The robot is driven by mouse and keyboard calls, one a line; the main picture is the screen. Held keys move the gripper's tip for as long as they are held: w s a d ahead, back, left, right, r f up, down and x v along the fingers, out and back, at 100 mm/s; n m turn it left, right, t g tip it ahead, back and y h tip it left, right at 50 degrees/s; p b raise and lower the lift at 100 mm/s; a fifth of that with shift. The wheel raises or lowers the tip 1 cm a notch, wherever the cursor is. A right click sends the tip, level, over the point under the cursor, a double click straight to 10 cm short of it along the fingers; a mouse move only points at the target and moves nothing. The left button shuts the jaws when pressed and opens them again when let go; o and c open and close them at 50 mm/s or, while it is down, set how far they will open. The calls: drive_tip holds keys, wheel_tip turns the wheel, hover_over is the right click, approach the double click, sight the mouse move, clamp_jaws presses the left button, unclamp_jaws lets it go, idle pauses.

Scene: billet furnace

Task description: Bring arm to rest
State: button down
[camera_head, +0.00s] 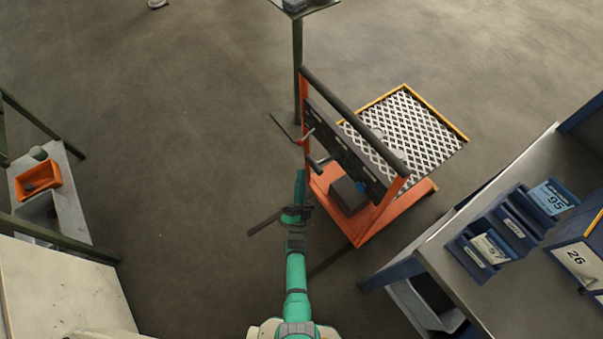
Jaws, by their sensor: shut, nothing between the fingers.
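My green arm (294,270) reaches from the bottom middle of the head view up toward the middle. My gripper (300,178) is at its far end, shut and empty. It shows just left of the orange cart's frame; I cannot tell whether they touch.
The orange cart (362,232) stands right of my gripper, with a dark box (348,195) on it. A mesh platform (415,125) lies behind. A workbench (480,275) with blue bins (497,238) is at right, shelving with an orange bin (40,178) at left. Floor (190,150) left of my arm is clear.

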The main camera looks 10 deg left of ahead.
drive_tip(key=s+d+n+g, duration=0.2)
drive_tip(key=s, duration=0.7)
drive_tip(key=s+d+n+g, duration=0.2)
drive_tip(key=s+n+g, duration=0.1)
drive_tip(key=s, duration=0.7)
drive_tip(key=s+d+r+n+g, duration=0.1)
drive_tip(key=s+r+n+g, duration=0.1)
drive_tip(key=s+r, duration=0.6)
drive_tip(key=s+d+r+n+g+h, duration=0.1)
drive_tip(key=s+d+r+n+g, duration=0.1)
drive_tip(key=s+r, duration=0.5)
wheel_tip(320, 180, up, 2)
drive_tip(key=shift+s+d+r+n+g, duration=0.15)
drive_tip(key=shift+s+r+n+g, duration=0.2)
drive_tip(key=shift+n, duration=0.35)
drive_tip(key=shift+f, duration=0.1)
